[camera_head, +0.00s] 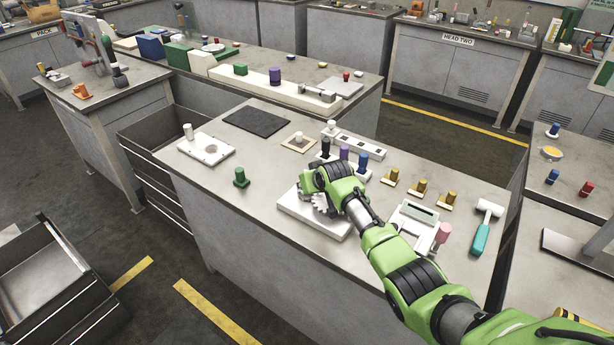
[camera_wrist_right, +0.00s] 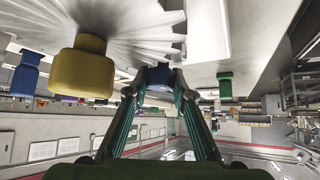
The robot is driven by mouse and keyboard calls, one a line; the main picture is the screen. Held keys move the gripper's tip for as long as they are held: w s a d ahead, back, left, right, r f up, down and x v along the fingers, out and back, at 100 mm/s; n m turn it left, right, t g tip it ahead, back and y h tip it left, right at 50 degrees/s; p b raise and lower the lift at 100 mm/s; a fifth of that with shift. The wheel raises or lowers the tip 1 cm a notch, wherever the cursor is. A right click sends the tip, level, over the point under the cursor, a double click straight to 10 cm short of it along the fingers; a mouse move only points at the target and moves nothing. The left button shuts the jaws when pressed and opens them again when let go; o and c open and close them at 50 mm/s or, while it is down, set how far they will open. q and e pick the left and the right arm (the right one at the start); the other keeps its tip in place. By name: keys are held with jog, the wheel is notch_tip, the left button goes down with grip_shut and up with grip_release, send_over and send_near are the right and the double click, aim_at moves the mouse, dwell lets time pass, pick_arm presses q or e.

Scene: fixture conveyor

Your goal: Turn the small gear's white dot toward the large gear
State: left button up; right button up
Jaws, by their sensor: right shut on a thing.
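A white base plate (camera_head: 305,222) lies on the near bench, with pale toothed gears (camera_head: 322,204) on it, mostly hidden under my right arm. My right gripper (camera_wrist_right: 158,82) is over this plate, its two fingers closed on a blue knob (camera_wrist_right: 158,74), which seems to belong to the small gear. In the right wrist view, a large white gear (camera_wrist_right: 125,22) with broad teeth fills the top, and a yellow hub (camera_wrist_right: 80,72) stands beside the blue knob. I cannot see the white dot in either view. My left gripper is out of view.
A green peg (camera_head: 241,177) stands left of the plate. Behind it are a white block with pegs (camera_head: 350,147) and several brass pieces (camera_head: 421,189). A white tray (camera_head: 412,220) and a mallet (camera_head: 482,232) lie to the right. Bare bench lies front left.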

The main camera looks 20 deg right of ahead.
jog(key=shift+a+m+h, duration=0.15)
jog(key=shift+m+h, duration=0.55)
jog(key=shift+m, duration=0.2)
jog(key=shift+f+m+h+b, duration=0.25)
jog(key=shift+m+h+b, duration=0.4)
jog(key=shift+m, duration=0.25)
jog(key=shift+c, duration=0.2)
jog(key=m+h+b, duration=0.1)
jog(key=m+b, duration=0.1)
jog(key=shift+f+g+h+b, duration=0.1)
jog(key=shift+g+h+b, duration=0.25)
jog(key=shift+g, duration=0.05)
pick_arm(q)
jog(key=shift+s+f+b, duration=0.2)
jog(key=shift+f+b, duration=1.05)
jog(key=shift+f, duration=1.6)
pick_arm(e)
jog(key=shift+r+m+g+h, duration=0.25)
jog(key=shift+m+g+h, duration=0.25)
jog(key=shift+m, duration=0.5)
jog(key=shift+d, duration=0.2)
jog(key=o, duration=1.1)
jog(key=shift+o, duration=0.2)
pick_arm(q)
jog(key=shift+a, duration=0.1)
pick_arm(e)
jog(key=shift+r, duration=0.1)
